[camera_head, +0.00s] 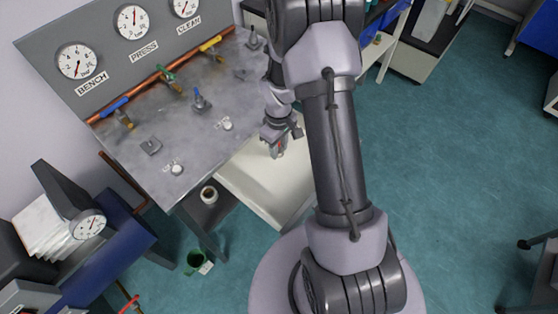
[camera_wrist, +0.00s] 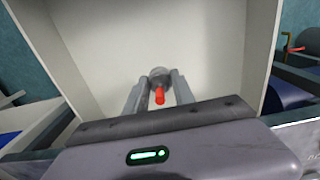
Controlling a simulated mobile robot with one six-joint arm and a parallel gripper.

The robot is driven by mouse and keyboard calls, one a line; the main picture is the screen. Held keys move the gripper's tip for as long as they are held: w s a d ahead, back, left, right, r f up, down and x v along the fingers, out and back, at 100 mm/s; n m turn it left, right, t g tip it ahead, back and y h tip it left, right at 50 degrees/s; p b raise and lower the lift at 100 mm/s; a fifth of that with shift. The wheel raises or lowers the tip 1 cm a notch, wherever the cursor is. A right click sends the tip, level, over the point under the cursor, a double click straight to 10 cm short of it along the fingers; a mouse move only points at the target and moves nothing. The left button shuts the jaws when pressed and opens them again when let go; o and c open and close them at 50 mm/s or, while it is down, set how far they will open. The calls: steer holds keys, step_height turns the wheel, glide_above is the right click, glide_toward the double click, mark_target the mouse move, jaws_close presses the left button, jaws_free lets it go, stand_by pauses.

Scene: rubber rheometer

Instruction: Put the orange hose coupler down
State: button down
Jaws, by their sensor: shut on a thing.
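The orange hose coupler (camera_wrist: 159,97) shows in the wrist view as a short orange-red stub with a grey, rounded end beyond it. It sits between the two fingers of my gripper (camera_wrist: 158,84), which is shut on it. The drawer's pale floor and side walls fill most of the wrist view (camera_wrist: 225,70). I cannot tell the gap between the coupler and the drawer floor.
The grey bench (camera_head: 195,140) carries valves, small fittings and a gauge panel (camera_head: 110,45) behind. The visible drawer floor looks bare.

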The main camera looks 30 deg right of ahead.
mark_target(279, 163)
step_height(279, 163, down, 6)
steer(key=shift+r+b, duration=0.2)
steer(key=shift+b, duration=0.6)
steer(key=shift+f, duration=0.15)
steer(key=c, duration=1.1)
jaws_free()
steer(key=shift+o, duration=0.2)
